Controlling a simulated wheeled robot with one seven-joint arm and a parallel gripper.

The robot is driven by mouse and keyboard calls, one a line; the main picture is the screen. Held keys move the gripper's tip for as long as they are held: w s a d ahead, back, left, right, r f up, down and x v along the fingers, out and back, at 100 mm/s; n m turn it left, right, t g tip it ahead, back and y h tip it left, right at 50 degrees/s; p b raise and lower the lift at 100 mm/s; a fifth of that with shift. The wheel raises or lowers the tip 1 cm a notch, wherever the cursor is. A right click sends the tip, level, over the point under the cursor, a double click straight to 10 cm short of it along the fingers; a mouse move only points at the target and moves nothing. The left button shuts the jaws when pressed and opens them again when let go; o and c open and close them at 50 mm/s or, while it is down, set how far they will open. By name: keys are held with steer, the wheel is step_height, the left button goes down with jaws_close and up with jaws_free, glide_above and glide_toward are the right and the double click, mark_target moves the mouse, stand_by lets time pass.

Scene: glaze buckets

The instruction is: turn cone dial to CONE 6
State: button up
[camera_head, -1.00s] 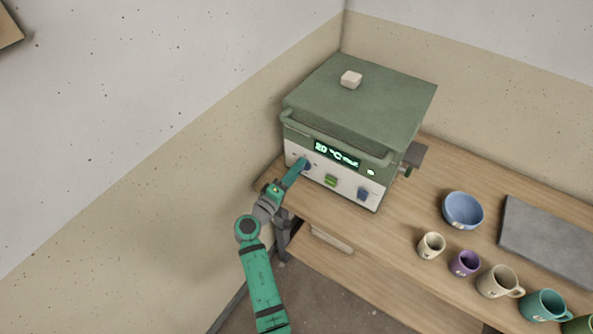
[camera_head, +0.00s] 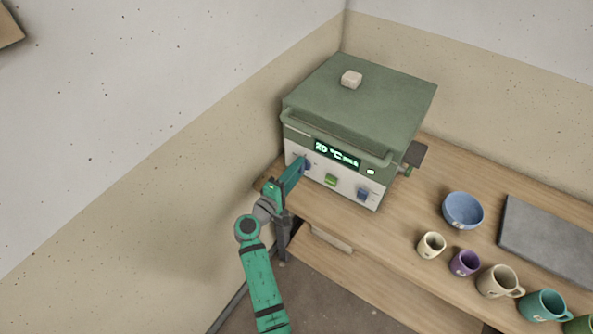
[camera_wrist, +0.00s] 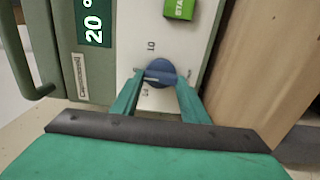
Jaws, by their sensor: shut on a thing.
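The green kiln (camera_head: 350,110) stands on the wooden bench with its lid down. A round blue dial (camera_wrist: 160,72) sits on its white front panel; in the head view it is mostly hidden at the panel's left end. My gripper (camera_head: 304,164) is shut on this dial, and the wrist view shows a teal finger on each side of it. The kiln's display (camera_head: 337,154) shows 20 °C in green, with smaller text I cannot read.
A green START button (camera_head: 331,181) and a second blue knob (camera_head: 362,194) sit further right on the panel. The kiln handle (camera_head: 340,147) runs above them. A blue bowl (camera_head: 463,210), several cups and a grey slab (camera_head: 550,240) stand to the right. A wall is close on the left.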

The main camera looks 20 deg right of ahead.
steer(key=o, duration=1.1)
steer(key=shift+c, duration=0.2)
steer(key=shift+a, duration=0.1)
steer(key=v, duration=1)
steer(key=shift+s+a, duration=0.25)
steer(key=shift+s, duration=0.05)
